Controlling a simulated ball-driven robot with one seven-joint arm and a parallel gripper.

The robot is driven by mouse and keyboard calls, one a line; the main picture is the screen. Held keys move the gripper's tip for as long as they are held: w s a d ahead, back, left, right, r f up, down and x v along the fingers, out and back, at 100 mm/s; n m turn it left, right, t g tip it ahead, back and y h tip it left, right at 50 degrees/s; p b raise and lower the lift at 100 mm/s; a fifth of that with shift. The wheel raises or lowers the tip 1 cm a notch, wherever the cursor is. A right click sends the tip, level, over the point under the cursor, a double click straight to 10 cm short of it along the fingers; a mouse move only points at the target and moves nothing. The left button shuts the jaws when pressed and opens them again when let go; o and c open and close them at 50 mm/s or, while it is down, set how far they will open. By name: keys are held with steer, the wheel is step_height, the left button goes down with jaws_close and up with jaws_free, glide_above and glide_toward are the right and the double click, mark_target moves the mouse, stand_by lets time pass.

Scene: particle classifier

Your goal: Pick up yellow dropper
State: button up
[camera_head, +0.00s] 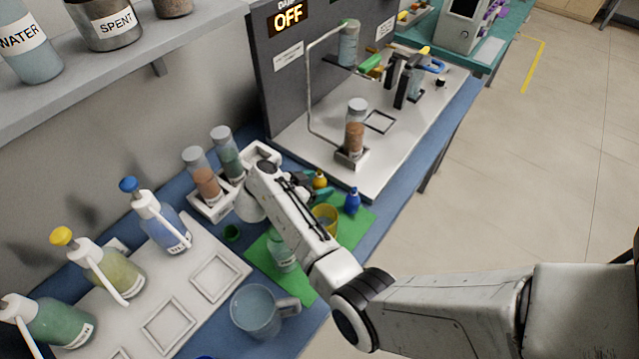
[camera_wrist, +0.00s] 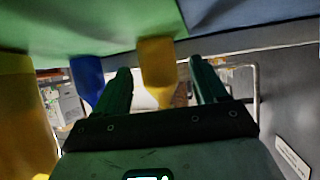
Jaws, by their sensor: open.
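The yellow dropper (camera_head: 319,180) is small and stands upright near the green mat's far end, partly hidden by my gripper (camera_head: 312,190). In the wrist view, which is upside down, the yellow dropper (camera_wrist: 157,62) shows between the two fingers of my gripper (camera_wrist: 160,75). The fingers are apart, with visible room on both sides of the dropper; I cannot tell how deep it lies between them. The blue dropper (camera_head: 352,202) stands to its right; in the wrist view the blue dropper (camera_wrist: 87,78) is just outside the left finger.
A yellow cup (camera_head: 326,218) stands close by and fills the left of the wrist view (camera_wrist: 18,110). The green mat (camera_head: 302,287) also bears a bottle (camera_head: 281,250). A beaker (camera_head: 258,312) stands in front. A rack (camera_head: 212,207) with two vials is at the left.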

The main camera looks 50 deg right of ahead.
mark_target(318, 177)
steer(key=c, duration=1.2)
steer(key=shift+o, duration=0.2)
steer(key=shift+r, duration=0.15)
steer(key=shift+r, duration=1.5)
steer(key=s+r+p, duration=0.1)
steer(key=s+r, duration=0.8)
steer(key=s, duration=0.4)
steer(key=shift+s+d+r, duration=0.3)
steer(key=shift+s+d, duration=0.05)
steer(key=shift+s, duration=0.15)
